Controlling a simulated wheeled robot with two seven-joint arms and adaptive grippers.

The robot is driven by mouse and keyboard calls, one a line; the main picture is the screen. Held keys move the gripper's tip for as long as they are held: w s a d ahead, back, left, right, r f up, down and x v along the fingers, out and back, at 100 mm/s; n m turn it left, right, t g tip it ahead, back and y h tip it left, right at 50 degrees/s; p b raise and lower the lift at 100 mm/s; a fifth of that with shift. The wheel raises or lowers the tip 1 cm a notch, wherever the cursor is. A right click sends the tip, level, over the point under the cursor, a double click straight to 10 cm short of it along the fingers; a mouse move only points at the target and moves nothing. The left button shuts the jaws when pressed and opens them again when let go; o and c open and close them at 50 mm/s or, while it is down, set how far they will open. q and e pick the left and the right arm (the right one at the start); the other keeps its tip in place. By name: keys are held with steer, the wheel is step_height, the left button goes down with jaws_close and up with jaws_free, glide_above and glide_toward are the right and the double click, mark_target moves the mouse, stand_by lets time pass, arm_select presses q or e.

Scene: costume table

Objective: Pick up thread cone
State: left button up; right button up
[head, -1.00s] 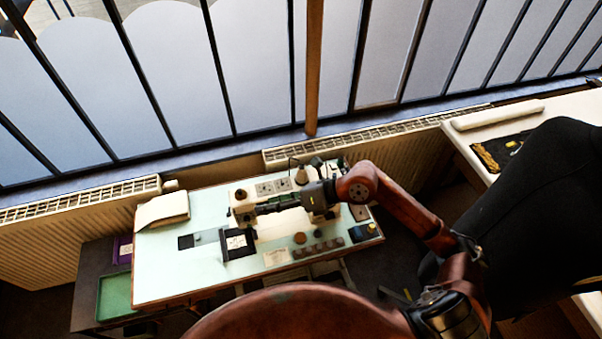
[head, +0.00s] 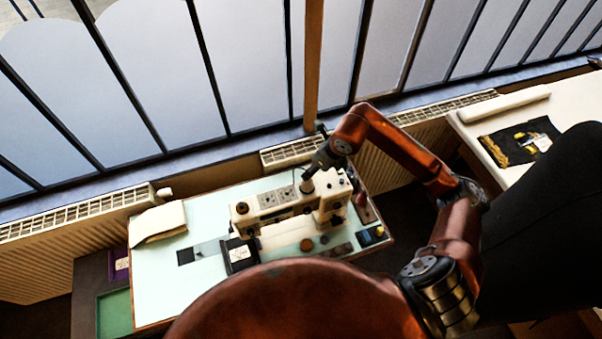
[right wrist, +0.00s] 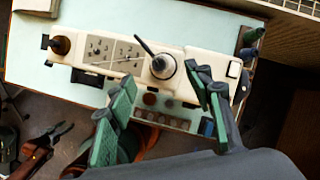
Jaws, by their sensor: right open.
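The cone lies just beyond the gap between the tips.
The pale table (head: 165,275) holds a folded cloth (head: 158,221) and a black-framed pad (head: 239,254). Green and blue spools (right wrist: 250,53) stand at the machine's right end. Radiators (head: 80,221) and a window are behind. A second table (head: 575,110) is at the right.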

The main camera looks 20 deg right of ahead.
steer(key=p+x, duration=0.2)
steer(key=x, duration=0.2)
steer(key=shift+a+f, duration=0.25)
steer(key=shift+f, duration=0.05)
steer(key=shift+p+x, duration=0.5)
steer(key=shift+x, duration=0.65)
steer(key=shift+w+d+f, duration=0.1)
steer(key=shift+d+f, duration=0.05)
steer(key=shift+f, duration=0.15)
steer(key=shift+c, duration=1.1)
steer(key=c, duration=1.1)
arm_select(q)
steer(key=s+r, duration=0.2)
steer(key=r, duration=0.1)
steer(key=shift+s, duration=0.3)
arm_select(e)
steer(key=shift+o, duration=0.2)
